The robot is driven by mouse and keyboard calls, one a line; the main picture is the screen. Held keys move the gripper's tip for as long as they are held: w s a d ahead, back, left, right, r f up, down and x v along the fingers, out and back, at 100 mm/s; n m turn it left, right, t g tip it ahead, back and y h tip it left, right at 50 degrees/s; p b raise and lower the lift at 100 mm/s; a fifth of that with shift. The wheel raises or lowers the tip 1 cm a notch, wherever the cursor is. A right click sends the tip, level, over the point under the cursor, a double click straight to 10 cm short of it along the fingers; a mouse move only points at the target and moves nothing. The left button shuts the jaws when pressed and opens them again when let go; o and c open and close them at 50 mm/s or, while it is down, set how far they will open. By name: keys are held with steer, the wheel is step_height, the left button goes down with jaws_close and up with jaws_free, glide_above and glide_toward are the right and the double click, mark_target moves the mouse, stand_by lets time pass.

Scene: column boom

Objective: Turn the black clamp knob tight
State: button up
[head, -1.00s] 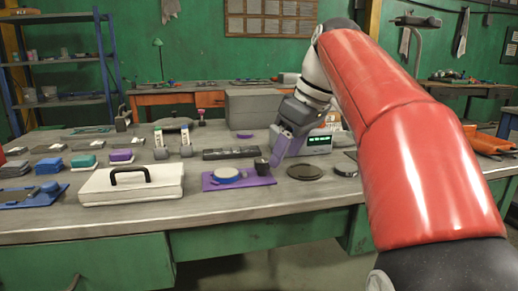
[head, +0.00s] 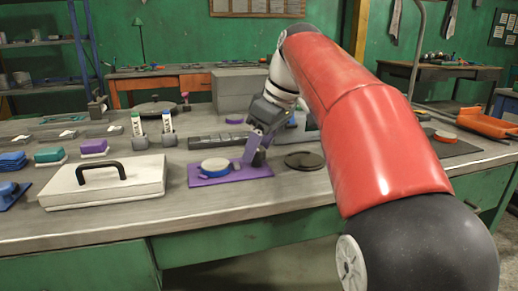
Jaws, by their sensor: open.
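A purple base plate (head: 203,181) lies on the workbench and carries a round blue-rimmed disc with a pale top (head: 215,165). The black clamp knob (head: 260,158) stands at the plate's right end, mostly hidden behind my gripper. My gripper (head: 252,157) has purple fingers pointing down and is open at the knob. From this view I cannot tell whether the fingers are on both sides of the knob or touch it.
A dark round disc (head: 304,160) lies just right of the plate. A white case with a black handle (head: 104,183) is at the left. A long dark bar (head: 217,139) and a grey box (head: 239,88) stand behind. The bench front strip is clear.

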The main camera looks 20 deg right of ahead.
steer(key=shift+a+f, duration=0.1)
steer(key=shift+f, duration=0.15)
steer(key=shift+c, duration=0.2)
steer(key=c, duration=1)
steer(key=shift+o, duration=0.2)
